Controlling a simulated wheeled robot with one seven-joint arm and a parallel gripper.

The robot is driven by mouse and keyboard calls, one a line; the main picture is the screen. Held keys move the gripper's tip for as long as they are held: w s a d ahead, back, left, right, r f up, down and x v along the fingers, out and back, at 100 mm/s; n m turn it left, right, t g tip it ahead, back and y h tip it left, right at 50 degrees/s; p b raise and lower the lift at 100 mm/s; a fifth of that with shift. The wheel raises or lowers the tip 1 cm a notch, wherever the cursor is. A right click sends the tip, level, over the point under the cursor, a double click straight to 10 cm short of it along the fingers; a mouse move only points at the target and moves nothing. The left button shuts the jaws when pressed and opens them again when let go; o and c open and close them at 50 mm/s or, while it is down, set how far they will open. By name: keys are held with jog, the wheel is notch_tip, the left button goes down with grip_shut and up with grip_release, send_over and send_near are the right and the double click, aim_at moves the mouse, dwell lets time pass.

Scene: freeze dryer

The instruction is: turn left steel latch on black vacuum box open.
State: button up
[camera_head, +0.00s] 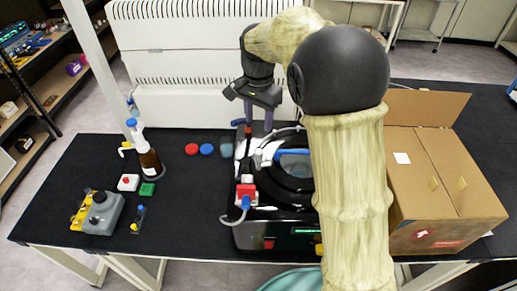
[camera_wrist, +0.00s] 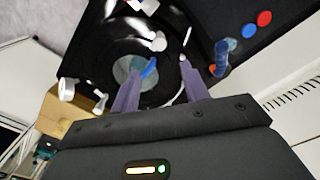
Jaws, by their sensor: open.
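The black vacuum box (camera_head: 285,228) stands on the dark table, with a round lid and a blue handle (camera_head: 292,152) on top. A pale steel piece, seemingly the left latch (camera_head: 262,154), lies at the lid's left side; I cannot tell how far it is turned. My gripper (camera_head: 258,127) is above the box's back left part, pointing down. In the wrist view its two purple fingers are apart with nothing held between them. Bright steel parts (camera_wrist: 157,42) show near the fingertips; contact cannot be told. My arm hides the box's right side.
A red and white part (camera_head: 246,192) with a hose sits at the box's front left. Coloured discs (camera_head: 207,149), a brown bottle (camera_head: 148,160) and a grey device (camera_head: 103,213) stand left. A white panelled unit (camera_head: 180,75) stands behind.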

aim_at(258, 151)
notch_tip(258, 151, down, 13)
jog(key=p, duration=0.3)
jog(key=c, duration=1)
